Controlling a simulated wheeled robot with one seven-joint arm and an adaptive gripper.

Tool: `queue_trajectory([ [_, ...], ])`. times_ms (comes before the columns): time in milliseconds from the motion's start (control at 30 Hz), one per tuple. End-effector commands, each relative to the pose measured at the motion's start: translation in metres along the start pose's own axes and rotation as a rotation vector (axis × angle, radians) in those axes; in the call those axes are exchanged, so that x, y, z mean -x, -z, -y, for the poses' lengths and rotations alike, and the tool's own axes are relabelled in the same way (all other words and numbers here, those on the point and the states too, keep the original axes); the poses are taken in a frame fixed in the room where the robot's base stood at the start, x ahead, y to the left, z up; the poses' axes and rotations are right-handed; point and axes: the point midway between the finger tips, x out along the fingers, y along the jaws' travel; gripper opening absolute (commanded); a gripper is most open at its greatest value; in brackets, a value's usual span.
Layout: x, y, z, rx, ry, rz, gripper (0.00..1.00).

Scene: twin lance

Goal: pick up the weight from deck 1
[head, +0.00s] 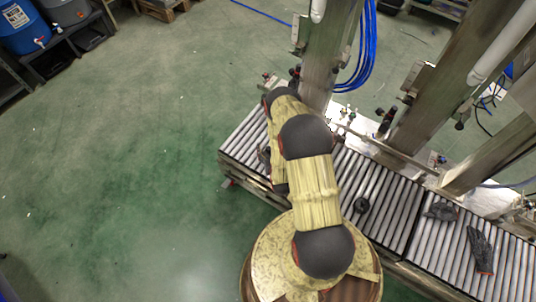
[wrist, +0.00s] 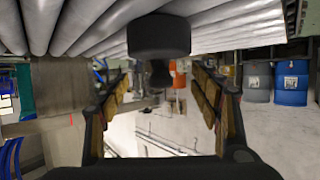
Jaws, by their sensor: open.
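In the wrist view, which looks upside down, a dark weight (wrist: 158,38) with a narrower knob stands on the grey rollers. It is centred ahead of my gripper (wrist: 160,80). The two padded fingers are spread wide, one to each side, and nothing is held between them. The knob points into the gap, but I cannot tell how deep it is between the fingertips. In the head view my arm covers most of my gripper and the spot by it. A small black round object (head: 361,205) sits on the rollers right of my arm; I cannot tell whether it is another weight.
The roller conveyor (head: 387,222) runs from centre to lower right. Dark gloves (head: 440,212) (head: 481,250) lie on it. Metal posts (head: 425,80) and a blue cable bundle (head: 362,55) stand behind it. The green floor at left is clear.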

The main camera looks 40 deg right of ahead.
Motion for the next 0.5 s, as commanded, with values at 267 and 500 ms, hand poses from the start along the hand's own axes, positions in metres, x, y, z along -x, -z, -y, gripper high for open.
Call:
queue_trajectory([
  [267, -0.038, -0.009, 0.001, 0.0, 0.0, 0.0, 0.63],
  [500, -0.044, -0.006, 0.001, 0.0, 0.0, 0.002, 0.63],
])
